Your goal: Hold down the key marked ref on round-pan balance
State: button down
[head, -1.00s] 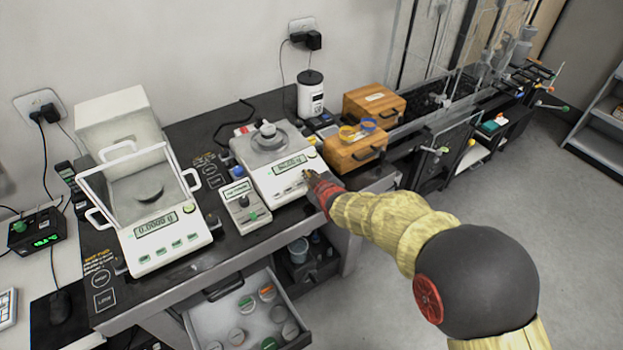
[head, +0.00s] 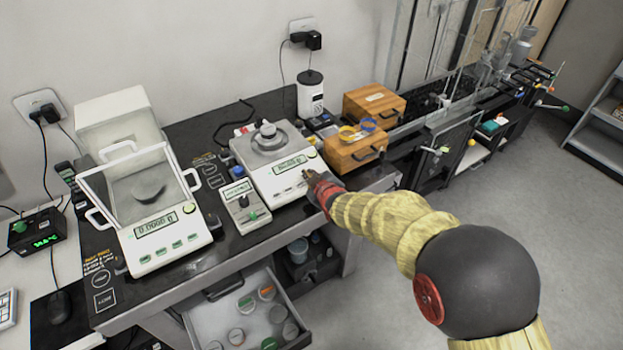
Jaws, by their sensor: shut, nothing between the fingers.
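The round-pan balance (head: 268,171) is a white unit on the dark table, with a round grey pan carrying a grey weight-like object (head: 267,131) and a lit display (head: 289,166) on its front panel. My gripper (head: 306,173) is shut and empty, its tip at the right part of the balance's front panel, just below the display. It looks close to or touching the panel. The tip and arm cover the keys there, so the key marked ref cannot be made out, nor whether it is pressed.
A larger balance with an open glass shield (head: 125,190) is further left. Wooden boxes (head: 355,150) stand to the right. An open drawer (head: 210,314) juts out below the table.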

jog(key=shift+s+d+r+p, duration=0.1)
jog(key=shift+r+p, duration=0.05)
jog(key=shift+r, duration=0.25)
jog(key=shift+s+d+r+p, duration=0.1)
jog(key=shift+r+p, duration=0.05)
jog(key=shift+r, duration=0.2)
jog(key=r+p, duration=0.2)
jog(key=r, duration=0.1)
jog(key=s+r, duration=0.1)
jog(key=shift+s+d+r+p, duration=0.1)
jog(key=shift+d+r+p, duration=0.25)
jog(key=shift+p, duration=0.05)
